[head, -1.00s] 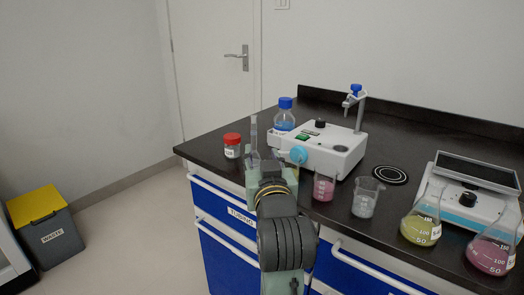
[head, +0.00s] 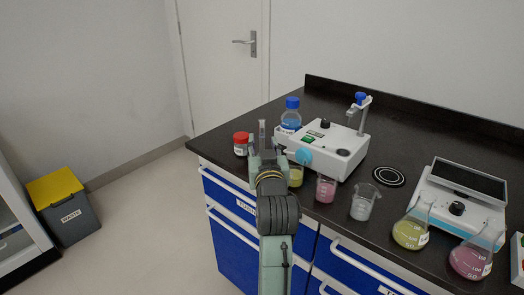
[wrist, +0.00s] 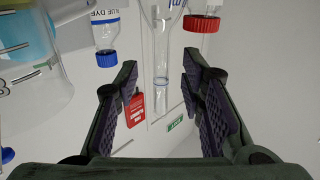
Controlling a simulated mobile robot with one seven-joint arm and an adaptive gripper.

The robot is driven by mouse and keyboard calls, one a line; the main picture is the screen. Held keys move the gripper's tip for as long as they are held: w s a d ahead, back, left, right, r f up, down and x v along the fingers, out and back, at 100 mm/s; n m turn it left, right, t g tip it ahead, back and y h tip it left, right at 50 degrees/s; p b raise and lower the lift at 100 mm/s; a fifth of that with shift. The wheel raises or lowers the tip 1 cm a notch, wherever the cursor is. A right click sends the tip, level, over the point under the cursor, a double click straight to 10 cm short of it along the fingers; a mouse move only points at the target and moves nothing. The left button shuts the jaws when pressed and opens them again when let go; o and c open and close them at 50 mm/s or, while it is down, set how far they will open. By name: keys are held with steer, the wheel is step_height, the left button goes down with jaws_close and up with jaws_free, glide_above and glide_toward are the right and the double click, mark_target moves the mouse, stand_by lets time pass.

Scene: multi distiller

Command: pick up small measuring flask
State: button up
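The small measuring flask is a clear glass vessel with a narrow neck; its neck (head: 262,130) rises behind my gripper in the head view, and its lower body is hidden there. In the wrist view the flask (wrist: 162,70) appears upside down, with its neck centred between the two fingers. My gripper (head: 264,152) is at the front of the bench. In the wrist view my gripper (wrist: 162,90) is open, with a visible gap on each side of the neck.
A red-capped jar (head: 241,148) stands left of the flask, and a blue-capped bottle (head: 291,120) behind it to the right.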

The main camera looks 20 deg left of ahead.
steer(key=shift+x, duration=1.35)
steer(key=shift+c, duration=0.3)
jaws_close()
